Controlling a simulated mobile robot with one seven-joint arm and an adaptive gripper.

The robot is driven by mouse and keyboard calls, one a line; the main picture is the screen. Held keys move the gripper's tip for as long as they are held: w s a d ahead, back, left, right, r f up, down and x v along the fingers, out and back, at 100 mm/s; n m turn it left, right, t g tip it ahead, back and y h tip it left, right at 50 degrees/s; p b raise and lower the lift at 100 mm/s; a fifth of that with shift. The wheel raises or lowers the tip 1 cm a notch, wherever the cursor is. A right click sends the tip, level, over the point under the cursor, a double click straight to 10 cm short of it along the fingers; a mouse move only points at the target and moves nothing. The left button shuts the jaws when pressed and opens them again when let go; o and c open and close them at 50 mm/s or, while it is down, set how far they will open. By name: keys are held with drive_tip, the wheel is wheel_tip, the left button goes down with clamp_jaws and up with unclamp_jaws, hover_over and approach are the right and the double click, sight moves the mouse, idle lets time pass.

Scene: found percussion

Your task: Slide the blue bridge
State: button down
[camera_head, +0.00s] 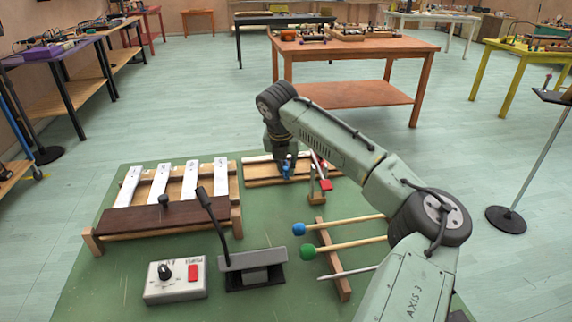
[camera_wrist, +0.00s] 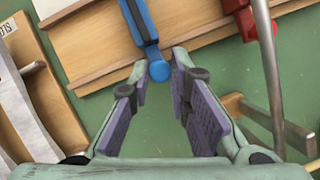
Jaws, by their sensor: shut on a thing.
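The blue bridge (camera_head: 288,168) lies across a light wooden board at the back of the green mat. In the wrist view the blue bridge (camera_wrist: 139,22) runs down to a rounded blue end between my fingertips. My gripper (camera_wrist: 158,78) is shut on that rounded end, with purple pads on both sides. In the head view my gripper (camera_head: 286,150) reaches down over the board, and my arm hides part of it. The wooden board (camera_head: 262,181) also shows in the wrist view (camera_wrist: 105,70).
A red piece (camera_head: 326,185) and a metal rod stand right of the bridge. White bars (camera_head: 160,182) lie left. Blue (camera_head: 299,229) and green mallets (camera_head: 308,252) rest on a wooden rack in front. A control box (camera_head: 176,280) and gooseneck stand (camera_head: 253,268) sit nearer.

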idle(0.4)
drive_tip(key=shift+w+d+r+p, duration=0.15)
drive_tip(key=shift+d+r+p, duration=0.05)
drive_tip(key=shift+d+p, duration=0.4)
drive_tip(key=shift+w+d+f+p, duration=0.15)
drive_tip(key=shift+d+p, duration=0.25)
drive_tip(key=shift+d, duration=0.3)
drive_tip(key=c, duration=1.5)
unclamp_jaws()
drive_tip(key=shift+d, duration=0.1)
drive_tip(key=shift+s+r, duration=0.2)
drive_tip(key=shift+r, duration=0.2)
drive_tip(key=v, duration=1.1)
